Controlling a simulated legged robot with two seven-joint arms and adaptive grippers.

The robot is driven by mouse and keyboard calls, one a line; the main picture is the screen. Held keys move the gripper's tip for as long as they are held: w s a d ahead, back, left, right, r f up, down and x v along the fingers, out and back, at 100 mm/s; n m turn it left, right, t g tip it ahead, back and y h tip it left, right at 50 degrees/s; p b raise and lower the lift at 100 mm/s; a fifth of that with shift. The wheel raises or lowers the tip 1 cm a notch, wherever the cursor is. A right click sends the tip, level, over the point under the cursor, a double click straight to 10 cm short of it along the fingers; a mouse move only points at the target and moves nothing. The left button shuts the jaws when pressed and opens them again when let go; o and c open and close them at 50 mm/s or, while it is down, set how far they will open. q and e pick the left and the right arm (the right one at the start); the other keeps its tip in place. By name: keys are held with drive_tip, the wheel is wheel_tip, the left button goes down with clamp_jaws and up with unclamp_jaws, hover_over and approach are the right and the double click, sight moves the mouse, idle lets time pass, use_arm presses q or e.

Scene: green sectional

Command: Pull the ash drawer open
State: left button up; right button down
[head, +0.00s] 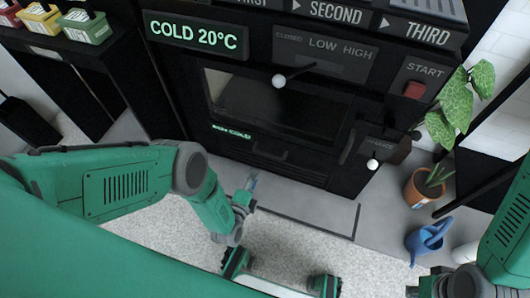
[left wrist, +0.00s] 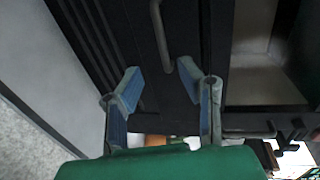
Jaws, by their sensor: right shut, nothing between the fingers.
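The dark stove (head: 290,100) fills the middle of the head view. A low front panel with a bar handle (head: 270,154) sits below its window; no label marks it as the ash drawer. My left gripper (head: 251,184) is low in front of the stove, below that handle in the picture. In the left wrist view it (left wrist: 160,88) is open, its blue-padded fingers apart with nothing between them. A grey bar handle (left wrist: 163,38) lies beyond the fingertips, apart from them. My right gripper (head: 413,291) is shut and empty, mostly cut off at the bottom edge.
A potted plant (head: 430,186) and a blue watering can (head: 428,240) stand right of the stove. A knobbed lever (head: 279,81) juts from the stove's front above. Another dark bar (left wrist: 248,133) shows in the left wrist view. Speckled floor (head: 290,240) before the stove is clear.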

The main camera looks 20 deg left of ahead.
sight(266, 154)
use_arm(q)
drive_tip(key=shift+b+x, duration=2.9)
drive_tip(key=shift+x, duration=3.6)
clamp_jaws()
